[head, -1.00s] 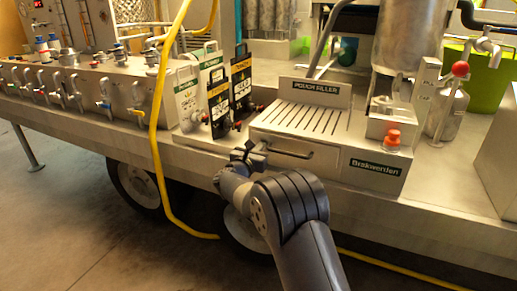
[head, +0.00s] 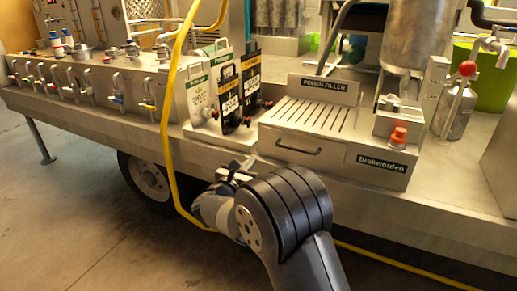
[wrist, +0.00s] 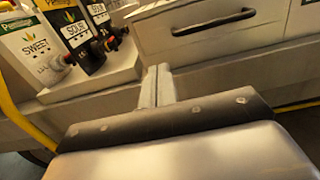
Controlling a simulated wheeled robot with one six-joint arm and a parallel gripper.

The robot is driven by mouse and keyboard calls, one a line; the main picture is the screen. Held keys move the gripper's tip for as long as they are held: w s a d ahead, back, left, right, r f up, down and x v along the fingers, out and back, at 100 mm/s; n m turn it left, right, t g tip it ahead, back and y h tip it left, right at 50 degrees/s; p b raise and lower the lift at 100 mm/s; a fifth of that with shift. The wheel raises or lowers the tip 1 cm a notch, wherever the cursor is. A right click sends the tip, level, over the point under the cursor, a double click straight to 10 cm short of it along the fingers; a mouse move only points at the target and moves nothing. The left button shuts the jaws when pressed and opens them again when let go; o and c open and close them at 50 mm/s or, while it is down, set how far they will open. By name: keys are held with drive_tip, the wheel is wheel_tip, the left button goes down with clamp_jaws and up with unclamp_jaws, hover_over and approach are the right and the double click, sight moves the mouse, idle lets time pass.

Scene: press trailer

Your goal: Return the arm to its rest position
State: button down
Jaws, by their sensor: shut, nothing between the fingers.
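My gripper (head: 236,170) is in front of the trailer's edge, below and left of the pouch filler's drawer handle (head: 298,147). In the wrist view my gripper (wrist: 158,72) is shut, with its fingers together and nothing between them. The drawer handle (wrist: 205,22) shows ahead and to the right, apart from the fingers. The pouch filler (head: 331,132) is a grey metal box with a slotted top, and its drawer front looks closed. My arm bends at a dark elbow in front of the trailer.
Pouches (head: 228,100) stand left of the pouch filler. A yellow hose (head: 169,90) hangs left of my gripper and runs along the floor. A row of taps (head: 70,80) is at the left. An orange-red knob (head: 399,135) is on the filler's right. Open floor (head: 60,220) lies at lower left.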

drive_tip(key=shift+s, duration=0.1)
drive_tip(key=b, duration=0.2)
approach(272, 139)
drive_tip(key=x, duration=0.3)
drive_tip(key=shift+p+x, duration=0.45)
drive_tip(key=shift+x, duration=1.45)
